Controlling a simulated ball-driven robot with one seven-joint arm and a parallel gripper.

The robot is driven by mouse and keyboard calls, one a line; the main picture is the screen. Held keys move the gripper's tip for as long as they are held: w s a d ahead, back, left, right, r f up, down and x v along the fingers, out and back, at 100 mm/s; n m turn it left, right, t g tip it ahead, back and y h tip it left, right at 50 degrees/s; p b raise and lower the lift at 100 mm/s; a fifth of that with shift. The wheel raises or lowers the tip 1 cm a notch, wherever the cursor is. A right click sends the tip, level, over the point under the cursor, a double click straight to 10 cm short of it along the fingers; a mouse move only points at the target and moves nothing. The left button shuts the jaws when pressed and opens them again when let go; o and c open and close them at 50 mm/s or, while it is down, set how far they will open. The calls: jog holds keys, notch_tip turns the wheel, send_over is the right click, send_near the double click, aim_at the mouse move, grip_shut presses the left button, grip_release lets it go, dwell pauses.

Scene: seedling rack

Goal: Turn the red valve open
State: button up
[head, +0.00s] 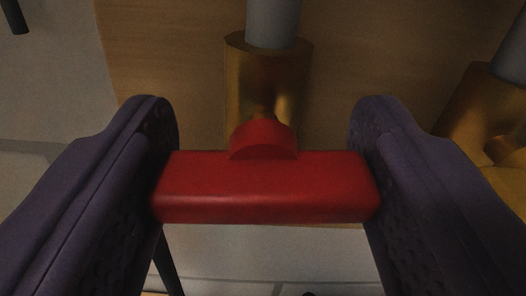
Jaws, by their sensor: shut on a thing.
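The red valve handle (266,187) is a bar with a round hub at its upper middle. It lies level across the picture in the head view. The hub meets a brass valve body (268,85), which joins a grey pipe (273,22) above it. My gripper (266,185) is shut on the handle, with one dark purple finger against each end of the bar. The finger faces hide the bar's two end faces.
A second brass fitting (478,110) with a grey pipe (512,50) stands at the right, close to my right finger. A wooden panel (165,60) lies behind the valve. A pale floor or wall area shows below and at the left.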

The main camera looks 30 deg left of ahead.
jog(key=n+b, duration=0.1)
jog(key=n, duration=0.3)
jog(key=shift+b, duration=0.35)
jog(key=shift+a+n+b, duration=0.1)
jog(key=shift+n+b, duration=0.8)
jog(key=shift+n, duration=1)
jog(key=shift+r, duration=0.1)
jog(key=o, duration=1.1)
jog(key=shift+c, duration=0.2)
jog(key=shift+s, duration=0.1)
jog(key=p+v, duration=0.1)
jog(key=v, duration=0.6)
jog(key=shift+s+d, duration=0.2)
jog(key=shift+s, duration=0.1)
